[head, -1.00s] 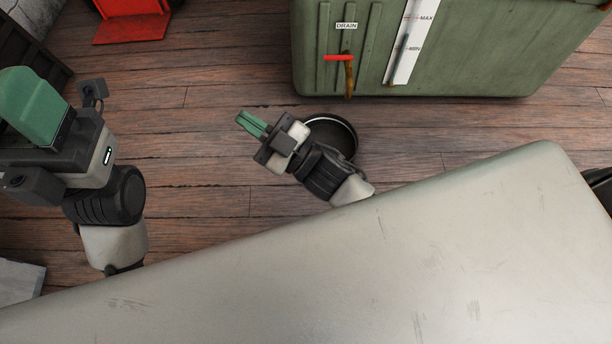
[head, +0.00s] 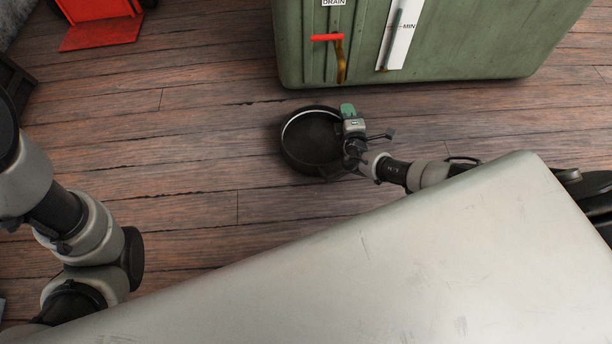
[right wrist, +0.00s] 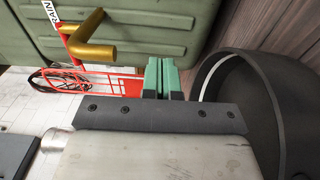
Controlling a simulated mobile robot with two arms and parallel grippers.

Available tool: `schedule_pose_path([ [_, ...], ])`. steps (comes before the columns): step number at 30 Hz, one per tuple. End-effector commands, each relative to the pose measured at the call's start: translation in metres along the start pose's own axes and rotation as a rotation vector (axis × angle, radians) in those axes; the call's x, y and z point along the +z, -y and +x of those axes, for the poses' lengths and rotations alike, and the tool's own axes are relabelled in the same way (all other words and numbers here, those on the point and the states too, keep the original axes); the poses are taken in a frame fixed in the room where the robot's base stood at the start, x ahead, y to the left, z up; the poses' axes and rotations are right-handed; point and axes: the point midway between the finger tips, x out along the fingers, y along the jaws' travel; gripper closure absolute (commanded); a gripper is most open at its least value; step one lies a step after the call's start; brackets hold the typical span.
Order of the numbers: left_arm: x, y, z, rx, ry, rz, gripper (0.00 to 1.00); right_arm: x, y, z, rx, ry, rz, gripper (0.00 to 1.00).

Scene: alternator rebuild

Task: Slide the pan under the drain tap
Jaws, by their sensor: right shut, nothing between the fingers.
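The pan (head: 310,142) is black, round and shallow and stands on the floor in front of the green tank. The drain tap (head: 340,58), brass with a red handle, juts from the tank under the DRAIN label, above and a little right of the pan in the head view. My right gripper (head: 348,110) is shut and empty at the pan's right rim; I cannot tell if it touches. In the right wrist view its green fingers (right wrist: 161,76) are together, with the pan (right wrist: 238,115) to their right and the tap (right wrist: 92,45) to their upper left. My left gripper is out of view.
The green tank (head: 430,45) with its level gauge bounds the far side. A grey surface (head: 340,260) fills the near foreground. A red hand truck (head: 100,22) stands at the upper left. The plank floor left of the pan is clear.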

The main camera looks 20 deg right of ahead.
Motion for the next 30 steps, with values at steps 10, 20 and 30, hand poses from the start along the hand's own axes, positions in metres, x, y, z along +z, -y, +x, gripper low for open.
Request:
schedule_pose_path([
  [10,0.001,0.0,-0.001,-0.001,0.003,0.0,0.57,-0.053,0.001,-0.054,-0.006,-0.003,0.006,1.0],
  [20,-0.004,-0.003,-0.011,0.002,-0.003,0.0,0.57,-0.105,0.002,-0.105,-0.007,-0.003,0.007,1.0],
  [30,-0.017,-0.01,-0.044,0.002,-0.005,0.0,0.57,-0.14,0.028,-0.14,-0.005,0.0,0.0,1.0],
])
